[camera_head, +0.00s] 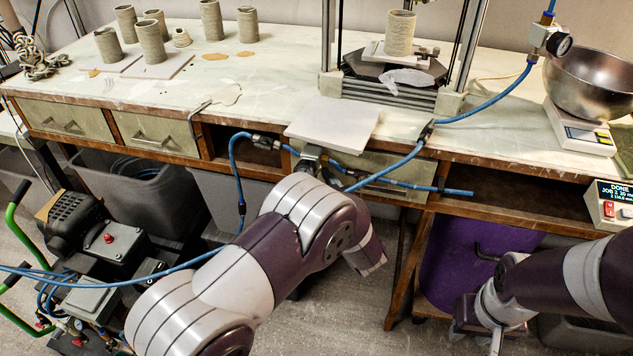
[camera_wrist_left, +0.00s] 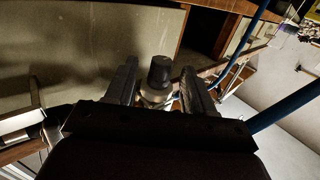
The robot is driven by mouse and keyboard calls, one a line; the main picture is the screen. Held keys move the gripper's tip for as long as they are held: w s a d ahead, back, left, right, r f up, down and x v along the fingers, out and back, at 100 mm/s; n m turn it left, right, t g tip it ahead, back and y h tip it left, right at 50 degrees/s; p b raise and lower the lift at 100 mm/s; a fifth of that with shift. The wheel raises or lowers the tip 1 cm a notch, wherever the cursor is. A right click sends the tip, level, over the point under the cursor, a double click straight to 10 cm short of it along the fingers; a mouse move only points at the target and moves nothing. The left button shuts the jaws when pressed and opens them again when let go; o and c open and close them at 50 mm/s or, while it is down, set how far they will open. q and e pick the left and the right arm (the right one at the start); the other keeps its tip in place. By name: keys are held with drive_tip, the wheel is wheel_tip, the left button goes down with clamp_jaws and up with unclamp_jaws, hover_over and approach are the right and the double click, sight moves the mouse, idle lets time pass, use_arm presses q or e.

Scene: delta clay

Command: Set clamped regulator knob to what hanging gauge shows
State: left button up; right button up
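The clamped regulator (camera_head: 309,158) is at the bench's front edge in the head view, mostly hidden behind my left arm. In the left wrist view its dark knob (camera_wrist_left: 160,71) points up between the fingers of my left gripper (camera_wrist_left: 160,88). The gripper is open, with a gap on both sides of the knob. The left gripper is hidden in the head view. The hanging gauge (camera_head: 560,45) is at the upper right, on a fitting with blue hose; its reading is too small to make out. My right gripper (camera_head: 488,322) hangs low at the lower right, its fingers unclear.
Blue hoses (camera_head: 395,165) run along the bench front. A pale board (camera_head: 333,122) lies at the bench edge above the regulator. A metal bowl (camera_head: 595,80) stands on a scale at right. A compressor (camera_head: 100,235) is on the floor at left; a purple bin (camera_head: 460,265) stands under the bench.

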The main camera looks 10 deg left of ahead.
use_arm(q)
drive_tip(key=p+v, duration=0.1)
drive_tip(key=v, duration=1.1)
drive_tip(key=shift+s+d, duration=0.25)
